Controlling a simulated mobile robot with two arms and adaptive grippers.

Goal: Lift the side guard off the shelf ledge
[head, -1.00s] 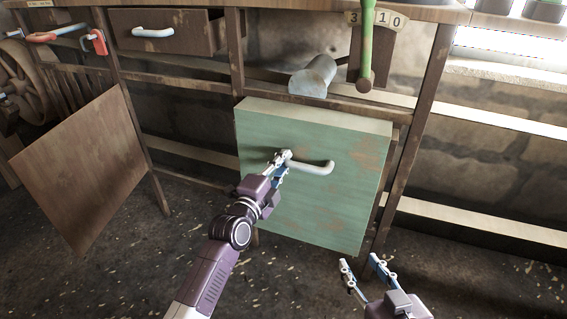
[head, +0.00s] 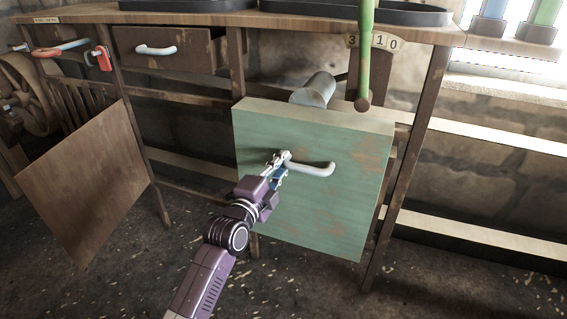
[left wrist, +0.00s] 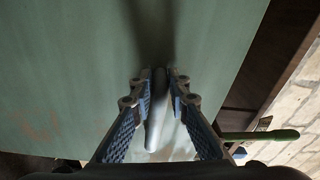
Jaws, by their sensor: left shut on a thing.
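The side guard (head: 318,205) is a worn green panel with a pale top edge and a white bar handle (head: 312,169). It hangs roughly upright in front of the bench frame in the head view. My left gripper (head: 281,160) is shut on the left end of the handle. In the left wrist view, the gripper's fingers (left wrist: 157,82) are on either side of the handle (left wrist: 154,128), with the green guard (left wrist: 65,70) filling most of the picture behind. The shelf ledge is mostly hidden behind the guard, so I cannot tell whether they touch. My right gripper is out of view.
A wooden bench (head: 420,33) stands behind the guard. A grey cylinder (head: 315,90) and a green-handled tool (head: 365,50) are just above the guard's top edge. A brown board (head: 85,185) leans at the left. The floor at the right front is clear.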

